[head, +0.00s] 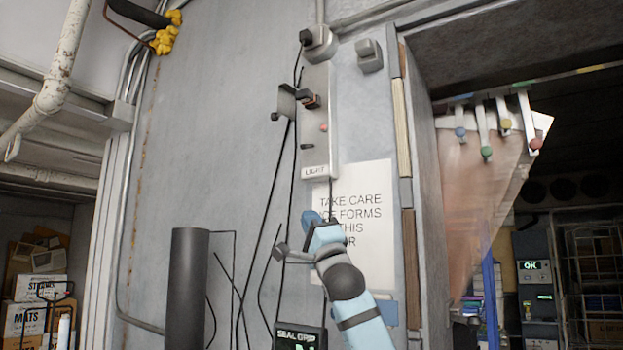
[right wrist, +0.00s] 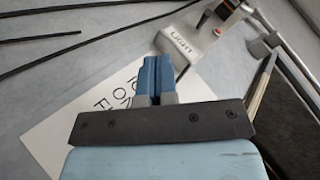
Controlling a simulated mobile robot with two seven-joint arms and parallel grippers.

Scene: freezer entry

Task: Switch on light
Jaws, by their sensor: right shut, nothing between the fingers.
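A tall grey switch box (head: 317,148) labelled LIGHT is fixed to the grey wall. My right gripper (head: 311,219) is shut and empty, just below the box, in front of a paper sign. In the right wrist view its blue fingers (right wrist: 153,76) are together, and the lower end of the LIGHT box (right wrist: 183,42) is just beyond them, to the upper right, apparently apart. My left gripper is not in view.
The paper sign (head: 375,205) hangs behind my right arm. Black cables (head: 270,240) hang left of the box. A doorway with hanging strip curtain (head: 475,190) opens on the right. Boxes (head: 25,318) stand at lower left. The wall left of the cables is mostly clear.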

